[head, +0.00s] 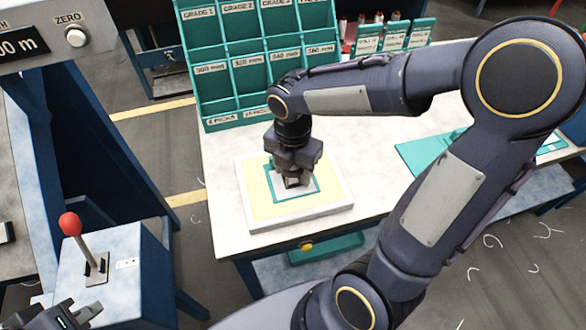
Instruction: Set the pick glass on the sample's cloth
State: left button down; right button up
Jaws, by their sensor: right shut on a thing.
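My right gripper (293,178) points down over the middle of a light board and is shut on a small dark thing, which I take to be the pick glass. The gripper mostly hides it, and I cannot tell whether it touches the cloth below. The sample's cloth (304,191) is a pale patch inside a teal square outline, on the board's cream top (258,190).
A teal rack of labelled compartments (232,62) stands behind the board on the white table (225,160). A teal mat (425,155) lies to the right, partly behind my right arm. A red-knobbed lever (70,224) stands on a blue cabinet at the left.

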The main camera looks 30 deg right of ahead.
jog(key=shift+f, duration=0.25)
jog(key=o, duration=1)
notch_tip(320, 180, up, 11)
jog(key=shift+p, duration=0.4)
jog(key=shift+s+r, duration=0.1)
jog(key=shift+r, duration=0.45)
jog(key=shift+s+a+f+m+t+y, duration=0.2)
jog(key=shift+s+f+m+t+y, duration=0.65)
jog(key=shift+s+m, duration=2.3)
jog(key=shift+s+a+f+m+t+y, duration=0.2)
jog(key=shift+s+f+m+t+y, duration=0.5)
jog(key=shift+m, duration=4.9)
jog(key=shift+s+a+f+m+t+y, duration=0.5)
jog(key=shift+s+m+t, duration=1.15)
jog(key=shift+m, duration=2.7)
